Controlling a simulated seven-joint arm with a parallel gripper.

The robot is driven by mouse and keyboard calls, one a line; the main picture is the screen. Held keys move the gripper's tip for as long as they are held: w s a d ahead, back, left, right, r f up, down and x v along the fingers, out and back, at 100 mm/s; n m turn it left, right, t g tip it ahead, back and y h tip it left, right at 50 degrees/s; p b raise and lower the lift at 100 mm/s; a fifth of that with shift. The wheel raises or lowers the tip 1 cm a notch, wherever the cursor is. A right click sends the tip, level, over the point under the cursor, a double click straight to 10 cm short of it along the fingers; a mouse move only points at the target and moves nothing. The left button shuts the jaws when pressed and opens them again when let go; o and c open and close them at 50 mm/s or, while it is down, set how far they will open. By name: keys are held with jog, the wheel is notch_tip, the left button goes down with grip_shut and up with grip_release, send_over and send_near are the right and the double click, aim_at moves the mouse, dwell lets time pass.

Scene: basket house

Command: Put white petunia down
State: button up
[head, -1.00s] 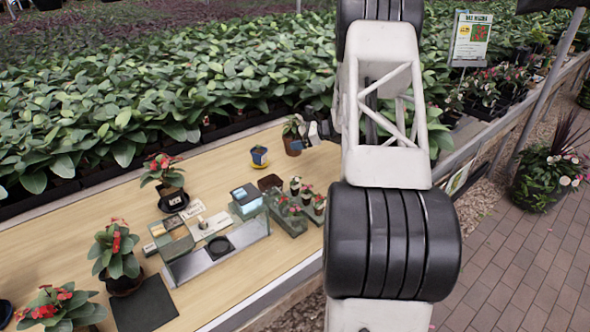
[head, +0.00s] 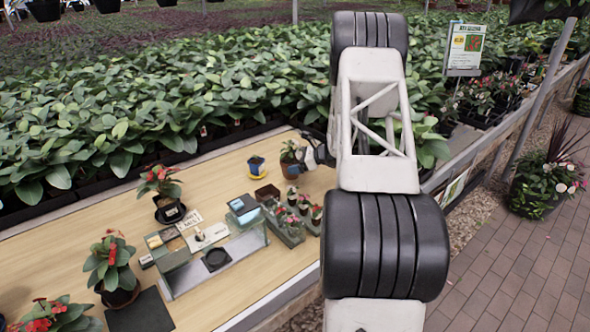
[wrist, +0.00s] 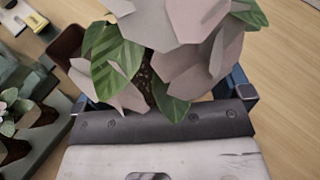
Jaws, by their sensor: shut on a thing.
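The white petunia (wrist: 190,40) fills the upper middle of the wrist view, with pale greyish-pink petals and green leaves. Dark soil shows between its leaves. In the head view it is a small potted plant (head: 291,162) near the table's back edge, left of my arm. My gripper (head: 312,155) is shut on its pot at the pot's right side. The wrist view shows blue parts on both sides below the flowers; I cannot tell whether they are pot or fingers. The pot's base looks close to the wooden table (head: 225,190); I cannot tell whether it touches.
A blue pot on a yellow saucer (head: 257,167) stands left of the held plant. An empty brown pot (head: 267,193) and a grey-green tray of small plants (head: 290,222) lie nearer. Red-flowered plants (head: 160,190) stand further left. Dense leafy plants (head: 180,100) border the back.

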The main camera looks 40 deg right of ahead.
jog(key=shift+f, duration=1.65)
jog(key=shift+f, duration=0.1)
jog(key=o, duration=0.9)
jog(key=shift+s+d, duration=0.1)
jog(key=v, duration=1.2)
